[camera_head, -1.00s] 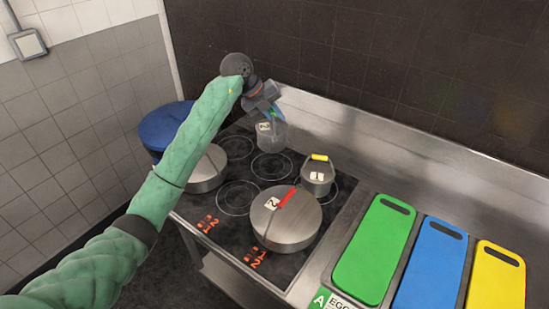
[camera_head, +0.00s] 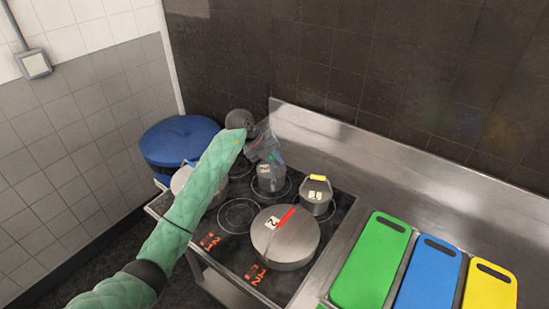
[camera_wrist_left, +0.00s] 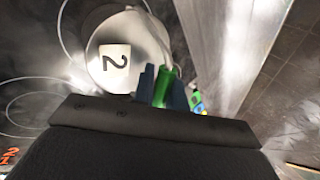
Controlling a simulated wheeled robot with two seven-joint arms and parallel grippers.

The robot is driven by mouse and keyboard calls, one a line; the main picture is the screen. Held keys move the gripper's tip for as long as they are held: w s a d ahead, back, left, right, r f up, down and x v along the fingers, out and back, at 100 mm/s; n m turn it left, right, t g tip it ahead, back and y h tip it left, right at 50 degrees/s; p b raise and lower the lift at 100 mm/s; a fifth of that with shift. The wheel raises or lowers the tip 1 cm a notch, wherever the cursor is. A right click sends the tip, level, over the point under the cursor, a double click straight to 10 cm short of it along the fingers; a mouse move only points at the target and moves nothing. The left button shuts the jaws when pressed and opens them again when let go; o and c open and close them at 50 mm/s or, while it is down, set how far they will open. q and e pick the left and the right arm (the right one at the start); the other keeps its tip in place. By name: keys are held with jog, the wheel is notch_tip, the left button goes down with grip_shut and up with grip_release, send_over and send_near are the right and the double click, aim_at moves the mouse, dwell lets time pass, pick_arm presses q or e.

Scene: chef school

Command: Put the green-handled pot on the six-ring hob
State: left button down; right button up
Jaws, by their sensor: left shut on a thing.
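The green-handled pot is a small grey metal pot (camera_head: 270,183) at the back middle of the six-ring hob (camera_head: 225,248). In the left wrist view the pot (camera_wrist_left: 118,30) shows a white label with a 2, and its green handle (camera_wrist_left: 164,84) sits between my fingers. My left gripper (camera_head: 270,158) is shut on that handle, above the pot. The pot covers much of a back ring; I cannot tell whether its base touches the glass. My right gripper is out of view.
A yellow-handled pot (camera_head: 315,198) stands close to the right. A large red-handled pan (camera_head: 290,248) stands in front, and another pan (camera_head: 182,182) stands left, partly behind my arm. Green (camera_head: 370,265), blue (camera_head: 428,275) and yellow (camera_head: 490,292) boards lie right. A steel splashback (camera_head: 350,160) runs behind.

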aim_at(265, 169)
pick_arm(q)
jog(key=shift+f, duration=0.15)
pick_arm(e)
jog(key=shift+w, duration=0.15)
pick_arm(q)
jog(key=c, duration=1.4)
grip_release()
